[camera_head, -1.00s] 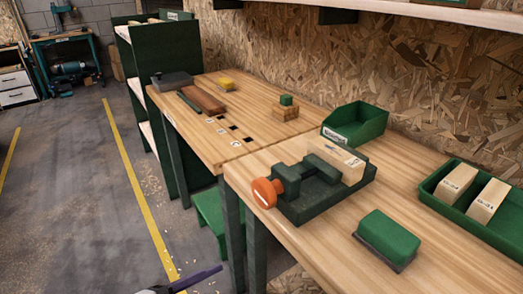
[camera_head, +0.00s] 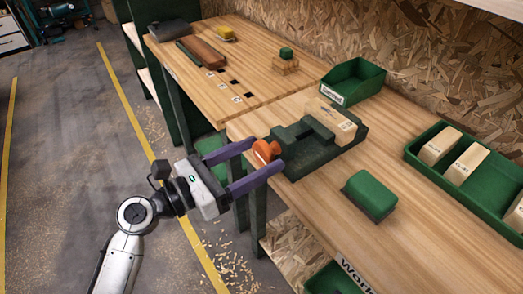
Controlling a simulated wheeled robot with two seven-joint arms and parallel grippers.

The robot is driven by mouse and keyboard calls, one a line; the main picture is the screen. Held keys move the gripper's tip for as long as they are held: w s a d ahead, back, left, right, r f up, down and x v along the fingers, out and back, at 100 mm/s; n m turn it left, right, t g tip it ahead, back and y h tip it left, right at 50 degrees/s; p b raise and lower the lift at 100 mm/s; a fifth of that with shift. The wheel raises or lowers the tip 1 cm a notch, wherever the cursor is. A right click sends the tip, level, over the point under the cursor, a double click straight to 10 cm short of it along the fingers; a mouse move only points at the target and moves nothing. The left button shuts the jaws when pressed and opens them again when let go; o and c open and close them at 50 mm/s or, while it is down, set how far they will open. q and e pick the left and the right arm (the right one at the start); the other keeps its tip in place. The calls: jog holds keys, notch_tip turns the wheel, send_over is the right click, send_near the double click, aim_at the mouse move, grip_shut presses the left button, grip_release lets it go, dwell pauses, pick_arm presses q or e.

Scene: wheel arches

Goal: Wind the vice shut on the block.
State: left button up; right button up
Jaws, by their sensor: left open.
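The dark green vice (camera_head: 318,152) stands on the workbench near its left edge. Its orange handle (camera_head: 266,151) sticks out past the bench edge. A pale wooden block (camera_head: 332,119) sits upright in the vice, towards its back; whether the jaws touch it I cannot tell. My left gripper (camera_head: 262,161) is open, with its two purple fingers on either side of the orange handle. The far finger is partly behind the handle; I cannot tell whether either finger touches it. My right gripper is not in view.
A green brush-like block (camera_head: 369,196) lies in front of the vice. An open green bin (camera_head: 353,83) stands behind it. A green tray (camera_head: 413,151) with pale blocks is at the right. The bench front between has free room.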

pick_arm(q)
jog(key=shift+x, duration=0.8)
jog(key=c, duration=1.1)
jog(key=shift+o, duration=0.2)
jog(key=shift+m, duration=0.4)
